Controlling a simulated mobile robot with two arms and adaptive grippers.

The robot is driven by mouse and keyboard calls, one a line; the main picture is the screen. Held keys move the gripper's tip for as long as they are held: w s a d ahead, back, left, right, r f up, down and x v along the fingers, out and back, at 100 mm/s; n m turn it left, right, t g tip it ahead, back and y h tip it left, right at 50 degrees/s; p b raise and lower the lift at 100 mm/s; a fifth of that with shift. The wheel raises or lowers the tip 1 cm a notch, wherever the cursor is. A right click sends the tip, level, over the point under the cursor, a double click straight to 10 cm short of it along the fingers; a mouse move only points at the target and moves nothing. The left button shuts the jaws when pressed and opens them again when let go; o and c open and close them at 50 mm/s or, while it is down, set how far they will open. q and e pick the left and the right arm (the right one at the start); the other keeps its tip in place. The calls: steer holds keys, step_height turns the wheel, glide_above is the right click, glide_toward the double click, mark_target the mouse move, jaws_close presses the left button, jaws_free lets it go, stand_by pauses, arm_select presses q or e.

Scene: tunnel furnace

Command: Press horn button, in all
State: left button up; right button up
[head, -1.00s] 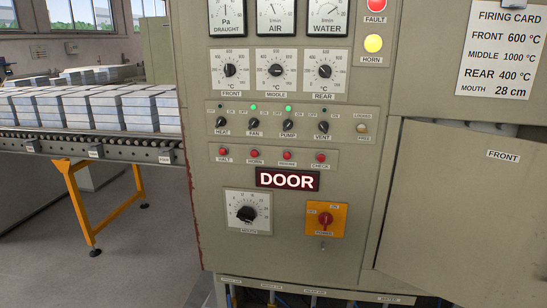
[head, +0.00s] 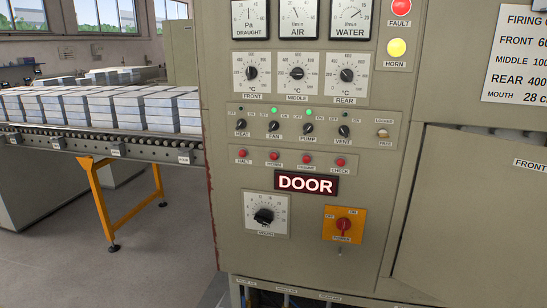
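The grey control panel (head: 225,200) fills the middle of the head view. A row of several small red push buttons sits on it above the lit DOOR sign (head: 306,183). The second button from the left (head: 274,156) has a small label that seems to read HORN; the first is labelled HALT (head: 243,154) and the last CHECK (head: 340,162). A round yellow lamp (head: 397,48) labelled HORN is at the upper right and looks bright. Neither of my grippers is in view, and nothing touches the buttons.
Above the buttons are knobs, such as the FAN knob (head: 273,126), and dials. Below are a black dial (head: 264,216) and a red rotary switch on an orange plate (head: 344,225). A conveyor with pale blocks (head: 115,107) stands left. A front door (head: 470,220) is at right.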

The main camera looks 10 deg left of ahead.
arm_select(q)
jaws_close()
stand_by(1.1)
